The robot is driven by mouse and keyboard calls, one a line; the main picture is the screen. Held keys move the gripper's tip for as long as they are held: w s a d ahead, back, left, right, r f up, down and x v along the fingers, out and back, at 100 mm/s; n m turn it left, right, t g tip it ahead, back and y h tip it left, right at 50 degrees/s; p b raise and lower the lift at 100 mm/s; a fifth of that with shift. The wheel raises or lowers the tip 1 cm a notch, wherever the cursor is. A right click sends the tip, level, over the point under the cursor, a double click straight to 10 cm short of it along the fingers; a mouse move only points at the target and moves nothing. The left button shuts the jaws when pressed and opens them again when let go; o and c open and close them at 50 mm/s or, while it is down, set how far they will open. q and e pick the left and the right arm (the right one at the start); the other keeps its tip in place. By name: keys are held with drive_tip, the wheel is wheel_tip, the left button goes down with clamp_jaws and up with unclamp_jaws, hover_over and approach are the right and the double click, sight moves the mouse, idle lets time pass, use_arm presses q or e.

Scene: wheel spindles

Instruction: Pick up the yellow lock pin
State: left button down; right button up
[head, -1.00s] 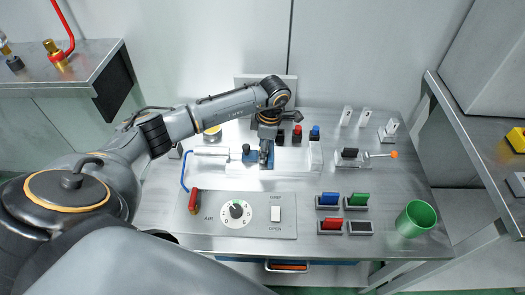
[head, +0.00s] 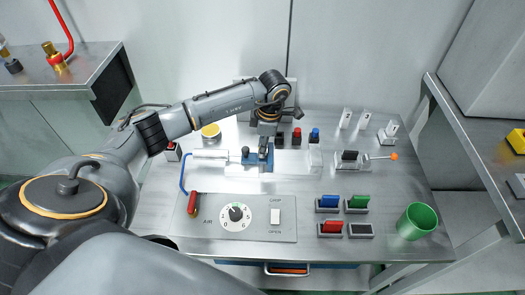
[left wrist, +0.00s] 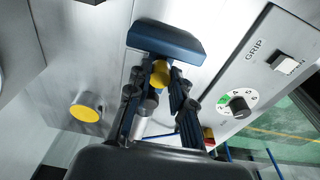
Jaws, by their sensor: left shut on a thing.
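The yellow lock pin (left wrist: 160,75) shows as a rounded yellow end between the fingertips of my left gripper (left wrist: 161,78) in the left wrist view. The gripper is shut on it, just in front of a blue block (left wrist: 166,42). In the head view my left gripper (head: 263,146) points down at the blue block (head: 250,158) on the fixture. The pin is hidden there by the gripper. I cannot tell whether the pin still touches the block. My right gripper is in neither view.
A control panel (head: 260,229) with a dial (head: 236,213) lies in front of the fixture. A yellow button (head: 210,131) stands behind left. Colored blocks in holders, including a red one (head: 331,225), and a green cup (head: 415,221) are at the right.

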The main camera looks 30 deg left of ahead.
use_arm(q)
drive_tip(key=s+d+r+b, duration=0.1)
drive_tip(key=s+d+r, duration=0.8)
drive_tip(key=d+r, duration=0.1)
drive_tip(key=shift+s+r+b, duration=0.35)
drive_tip(key=shift+r+b, duration=0.05)
drive_tip(key=shift+r, duration=0.1)
